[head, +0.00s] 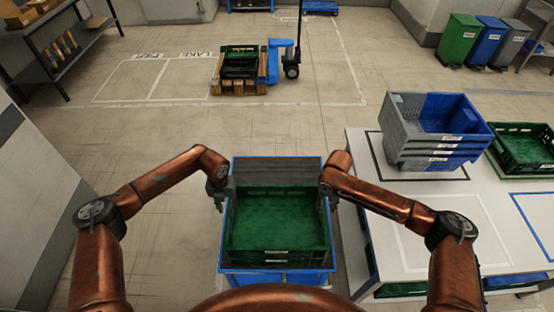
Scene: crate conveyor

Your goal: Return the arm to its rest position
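My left gripper (219,198) is at the left side of a green crate (278,253), near its far left corner. My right gripper (331,198) is at the crate's right side, near the far right corner. Both grippers are small and dark here, so I cannot tell whether their fingers are open, shut, or touching the crate rim. The green crate looks empty and sits within a blue-framed stand (277,271) in front of me. Both of my copper-coloured arms reach forward, bent at the elbows.
A grey surface (277,165) lies behind the crate. At right, a white table (430,240) holds stacked grey-and-blue crates (425,150) and a green crate (523,147). Farther off stand a loaded pallet (237,86) with a blue pallet jack (283,45) and several bins (458,38). Open floor lies left.

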